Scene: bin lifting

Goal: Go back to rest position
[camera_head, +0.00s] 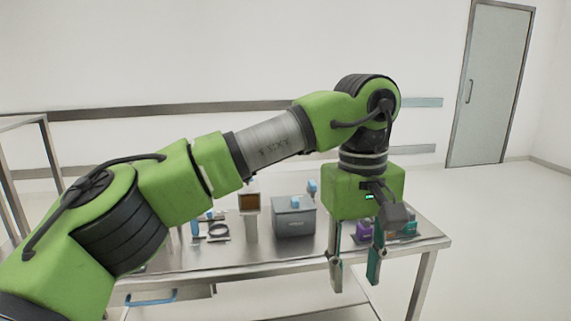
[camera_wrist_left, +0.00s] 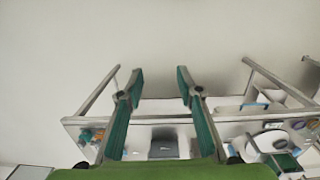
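My left gripper (camera_head: 355,280) hangs fingers down at the end of the green arm, in front of the table's right part in the head view. Its two fingers are apart with nothing between them. The left wrist view also shows the gripper (camera_wrist_left: 159,78) open and empty. A grey bin (camera_head: 294,222) with a blue item at its top stands on the table, left of the gripper and apart from it. My right gripper is not in view.
The metal table (camera_head: 400,249) carries a brown-topped post (camera_head: 250,218), blue and black tools (camera_head: 214,229) and a purple item (camera_head: 363,230). A metal frame (camera_head: 48,150) stands at the left. A grey door (camera_head: 492,85) is at the back right, with clear floor before it.

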